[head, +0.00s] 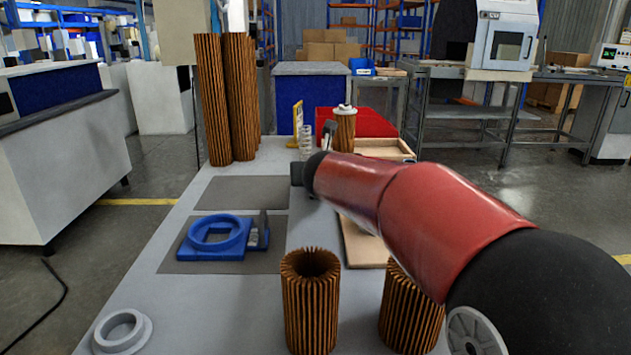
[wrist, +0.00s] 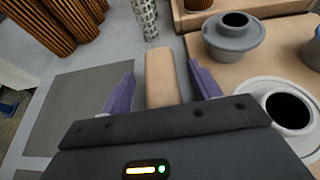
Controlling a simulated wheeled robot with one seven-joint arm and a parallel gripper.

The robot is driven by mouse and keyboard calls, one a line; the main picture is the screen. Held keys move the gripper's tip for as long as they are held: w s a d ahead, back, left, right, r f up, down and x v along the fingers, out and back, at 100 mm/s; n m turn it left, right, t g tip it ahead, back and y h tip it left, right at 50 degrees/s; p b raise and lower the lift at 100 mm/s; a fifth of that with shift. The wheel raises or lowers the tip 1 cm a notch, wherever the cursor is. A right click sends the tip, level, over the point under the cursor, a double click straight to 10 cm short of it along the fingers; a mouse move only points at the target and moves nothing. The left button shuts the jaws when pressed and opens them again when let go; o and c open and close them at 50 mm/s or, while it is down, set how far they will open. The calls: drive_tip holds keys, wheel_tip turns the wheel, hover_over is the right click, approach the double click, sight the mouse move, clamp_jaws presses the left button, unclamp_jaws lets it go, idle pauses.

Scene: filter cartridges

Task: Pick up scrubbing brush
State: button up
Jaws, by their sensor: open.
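A tan, wood-coloured block, which looks like the back of the scrubbing brush (wrist: 162,78), lies on the light table in the wrist view. Its bristles are not visible. My gripper (wrist: 161,70) is open, with one purple finger on each side of the block and gaps between. The block's near end is hidden behind the gripper's dark body. In the head view my gripper (head: 298,173) shows only as a dark shape at the end of the red arm; its fingertips and the brush cannot be made out there.
Grey end caps (wrist: 238,38) stand right of the brush on a wooden board, and a mesh core (wrist: 146,18) stands beyond it. Pleated cartridges (head: 311,305) stand at the front. A blue ring fixture (head: 248,232) lies on a dark mat; a red bin (head: 372,122) is behind.

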drive_tip(key=c, duration=1.2)
drive_tip(key=shift+o, duration=0.2)
